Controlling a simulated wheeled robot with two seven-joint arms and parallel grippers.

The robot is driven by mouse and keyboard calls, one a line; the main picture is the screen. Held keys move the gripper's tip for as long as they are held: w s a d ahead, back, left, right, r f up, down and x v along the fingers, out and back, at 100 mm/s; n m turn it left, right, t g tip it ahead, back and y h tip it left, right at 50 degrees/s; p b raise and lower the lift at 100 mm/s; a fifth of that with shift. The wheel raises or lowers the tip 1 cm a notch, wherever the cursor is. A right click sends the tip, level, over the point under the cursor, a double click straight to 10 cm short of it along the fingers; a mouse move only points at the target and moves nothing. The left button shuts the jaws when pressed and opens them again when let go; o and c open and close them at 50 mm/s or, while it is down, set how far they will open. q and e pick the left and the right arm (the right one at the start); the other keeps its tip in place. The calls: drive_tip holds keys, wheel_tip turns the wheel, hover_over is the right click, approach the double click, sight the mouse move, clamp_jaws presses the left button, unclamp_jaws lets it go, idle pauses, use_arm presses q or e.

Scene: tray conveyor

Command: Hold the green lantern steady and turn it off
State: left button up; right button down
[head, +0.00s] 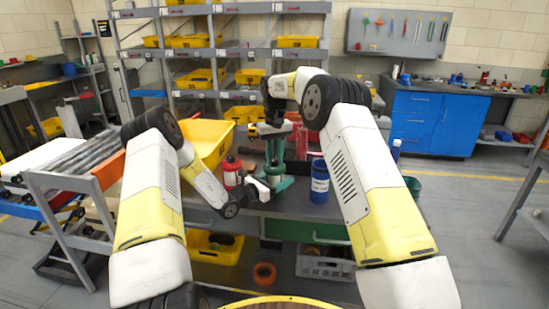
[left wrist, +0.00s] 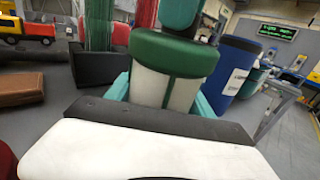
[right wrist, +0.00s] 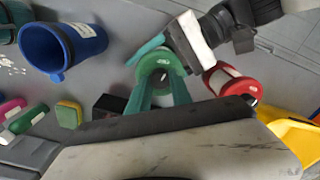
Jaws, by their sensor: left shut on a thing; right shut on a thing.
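The green lantern (head: 276,153) stands upright on the grey workbench. In the left wrist view its green cap (left wrist: 175,52) and pale panels fill the middle; in the right wrist view its round green top (right wrist: 161,66) shows from above. My left gripper (head: 264,186) is shut on the lantern's lower body from the left. My right gripper (head: 273,129) is above and shut on the lantern's upper part. The exact contact of the right fingertips is hidden behind the gripper body, and the switch cannot be made out.
A red canister (head: 232,172) stands close left of the lantern, and a blue container (head: 319,180) stands to its right. A yellow bin (head: 206,140) is at the left end of the bench. Small coloured items (right wrist: 69,114) lie behind the lantern.

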sight(275, 160)
drive_tip(key=shift+n, duration=2.1)
drive_tip(key=c, duration=1.1)
unclamp_jaws()
drive_tip(key=shift+c, duration=0.2)
wheel_tip(275, 160, up, 12)
use_arm(q)
drive_tip(key=o, duration=1.8)
